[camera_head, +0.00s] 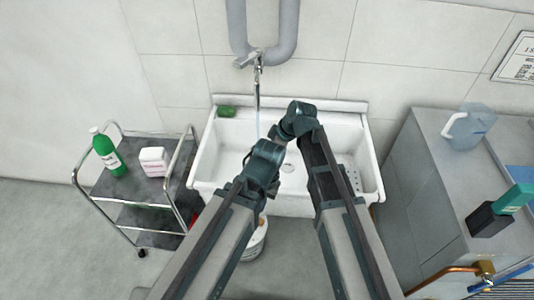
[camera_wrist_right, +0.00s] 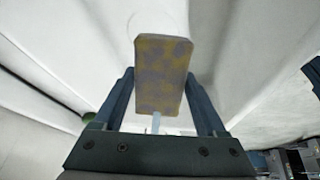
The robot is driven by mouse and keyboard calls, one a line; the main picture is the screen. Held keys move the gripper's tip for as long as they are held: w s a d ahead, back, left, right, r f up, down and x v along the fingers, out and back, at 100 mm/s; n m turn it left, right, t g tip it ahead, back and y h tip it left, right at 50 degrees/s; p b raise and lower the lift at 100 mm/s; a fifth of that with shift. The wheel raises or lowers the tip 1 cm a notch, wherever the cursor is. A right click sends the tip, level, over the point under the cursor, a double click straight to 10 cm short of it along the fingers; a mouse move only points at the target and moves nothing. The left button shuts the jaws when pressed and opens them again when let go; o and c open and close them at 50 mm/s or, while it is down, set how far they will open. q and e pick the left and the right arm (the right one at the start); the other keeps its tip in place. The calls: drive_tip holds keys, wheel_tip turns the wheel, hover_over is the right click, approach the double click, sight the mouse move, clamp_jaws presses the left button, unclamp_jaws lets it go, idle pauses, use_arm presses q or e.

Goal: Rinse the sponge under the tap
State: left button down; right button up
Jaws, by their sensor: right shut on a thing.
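The tap (camera_head: 257,62) is on the wall above the white sink (camera_head: 205,160), and a thin pale-blue stream of water (camera_head: 257,108) falls from it. My right gripper (camera_wrist_right: 160,98) is shut on the sponge (camera_wrist_right: 163,72), a yellowish-brown block with grey patches. In the head view the sponge and my right fingers are hidden behind my right wrist, which is over the sink. A pale strip shows just below the sponge in the wrist view; I cannot tell whether water touches the sponge. My left arm also ends over the sink, its fingers hidden.
A trolley (camera_head: 130,190) at left carries a green bottle (camera_head: 106,153) and a white box (camera_head: 154,161). A grey counter (camera_head: 420,180) at right holds a clear jug (camera_head: 470,130) and a dark box (camera_head: 489,220).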

drive_tip(key=s+d, duration=0.2)
drive_tip(key=d, duration=0.5)
drive_tip(key=shift+s+d, duration=0.25)
drive_tip(key=shift+s, duration=0.15)
idle(1.1)
